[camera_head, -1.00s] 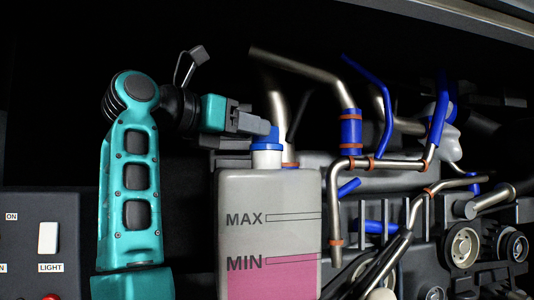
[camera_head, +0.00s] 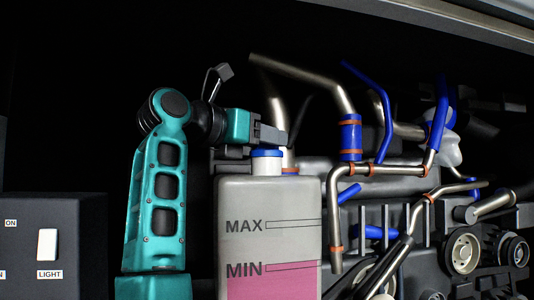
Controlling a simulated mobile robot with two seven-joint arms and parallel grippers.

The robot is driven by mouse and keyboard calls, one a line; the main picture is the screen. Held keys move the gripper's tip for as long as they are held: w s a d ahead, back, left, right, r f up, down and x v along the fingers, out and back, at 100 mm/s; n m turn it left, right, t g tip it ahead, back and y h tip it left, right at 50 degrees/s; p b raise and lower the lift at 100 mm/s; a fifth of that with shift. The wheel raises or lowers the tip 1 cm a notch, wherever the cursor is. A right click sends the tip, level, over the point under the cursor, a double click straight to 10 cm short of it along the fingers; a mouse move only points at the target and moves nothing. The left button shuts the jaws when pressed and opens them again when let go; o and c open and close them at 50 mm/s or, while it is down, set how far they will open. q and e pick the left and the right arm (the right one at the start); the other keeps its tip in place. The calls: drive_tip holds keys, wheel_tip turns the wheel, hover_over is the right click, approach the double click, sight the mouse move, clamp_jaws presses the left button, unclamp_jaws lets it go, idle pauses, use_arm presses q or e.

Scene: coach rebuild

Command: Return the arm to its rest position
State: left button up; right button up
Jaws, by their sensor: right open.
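My right arm, teal and dark grey, rises at the left of the head view and bends over toward the reservoir. Its gripper (camera_head: 270,134) is open and points right, with its dark fingers just above the blue cap (camera_head: 266,154). I see nothing held between the fingers, and I cannot tell whether they are clear of the cap. The cap sits on the white neck of the grey reservoir (camera_head: 270,205), marked MAX and MIN, with pink fluid (camera_head: 275,285) low inside. My left gripper is not in view.
Metal and blue pipes (camera_head: 385,169) with orange clamps crowd the right side, along with pulleys (camera_head: 463,250). A dark switch box (camera_head: 90,235) with a white LIGHT switch (camera_head: 47,245) stands at lower left. A light rail (camera_head: 430,12) crosses the top right. Upper left is dark.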

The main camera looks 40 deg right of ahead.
drive_tip(key=shift+c, duration=0.4)
clamp_jaws()
idle(0.4)
drive_tip(key=shift+m+g+p, duration=1)
drive_tip(key=shift+g+p, duration=0.4)
drive_tip(key=shift+p, duration=0.35)
drive_tip(key=shift+g, duration=0.3)
drive_tip(key=shift+m+g+y, duration=0.9)
drive_tip(key=shift+m+g, duration=0.9)
drive_tip(key=shift+g, duration=0.5)
